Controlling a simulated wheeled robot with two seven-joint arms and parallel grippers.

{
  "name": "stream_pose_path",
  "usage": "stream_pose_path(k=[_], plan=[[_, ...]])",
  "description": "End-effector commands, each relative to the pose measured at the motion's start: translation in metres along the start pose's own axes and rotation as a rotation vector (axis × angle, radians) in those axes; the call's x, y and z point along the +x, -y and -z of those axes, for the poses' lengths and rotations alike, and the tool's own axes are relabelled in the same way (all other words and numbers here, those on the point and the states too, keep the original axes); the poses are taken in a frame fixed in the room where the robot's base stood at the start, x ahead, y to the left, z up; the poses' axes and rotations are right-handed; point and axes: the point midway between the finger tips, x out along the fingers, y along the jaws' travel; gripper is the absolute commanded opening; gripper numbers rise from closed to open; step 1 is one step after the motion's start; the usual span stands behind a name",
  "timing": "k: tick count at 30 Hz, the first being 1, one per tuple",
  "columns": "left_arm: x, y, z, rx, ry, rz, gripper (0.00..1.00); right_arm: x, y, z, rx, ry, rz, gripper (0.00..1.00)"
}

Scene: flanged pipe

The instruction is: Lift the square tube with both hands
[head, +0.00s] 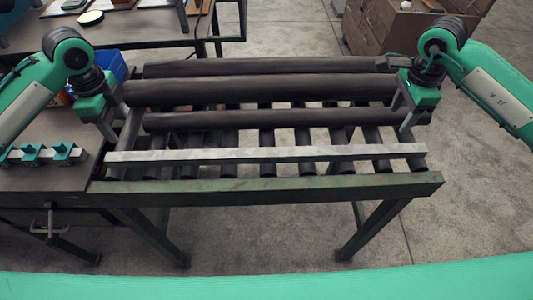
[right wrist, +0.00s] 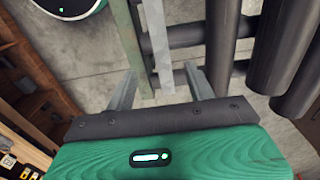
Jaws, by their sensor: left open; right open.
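The square tube (head: 265,155) is a long light-grey bar lying level across the rollers near the front rail in the head view. My left gripper (head: 111,130) is open and points down close to the tube's left end, apart from it in the picture. My right gripper (head: 404,125) is open and points down near the tube's right end. In the right wrist view the tube (right wrist: 158,40) runs between the two spread fingers of my right gripper (right wrist: 160,72); I cannot tell how high above it they are.
Several dark round pipes (head: 250,90) lie behind the tube on the roller table, whose green front rail (head: 270,187) is close to it. A bench (head: 40,165) with teal clamps (head: 35,154) adjoins on the left.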

Motion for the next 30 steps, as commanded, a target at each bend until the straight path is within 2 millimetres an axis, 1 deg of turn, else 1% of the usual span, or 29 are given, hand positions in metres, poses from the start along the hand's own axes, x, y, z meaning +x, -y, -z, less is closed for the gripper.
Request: stream_pose_path(k=[5, 15, 19, 24, 30], plan=[[0.021, -0.001, 0.000, 0.000, 0.001, -0.004, 0.55, 0.021, -0.001, 0.000, 0.000, 0.001, -0.005, 0.55], [0.087, -0.001, 0.000, -0.001, 0.000, -0.004, 0.55, 0.087, -0.001, -0.001, 0.000, 0.002, -0.005, 0.55], [0.109, -0.001, 0.000, 0.000, 0.000, -0.003, 0.55, 0.110, -0.001, -0.001, 0.000, 0.002, -0.005, 0.55], [0.128, 0.000, 0.000, -0.001, 0.000, -0.002, 0.55, 0.129, -0.001, -0.001, 0.000, 0.002, -0.003, 0.55], [0.136, 0.000, 0.000, 0.000, 0.000, 0.000, 0.55, 0.136, 0.000, -0.001, 0.000, 0.002, 0.000, 0.55]])
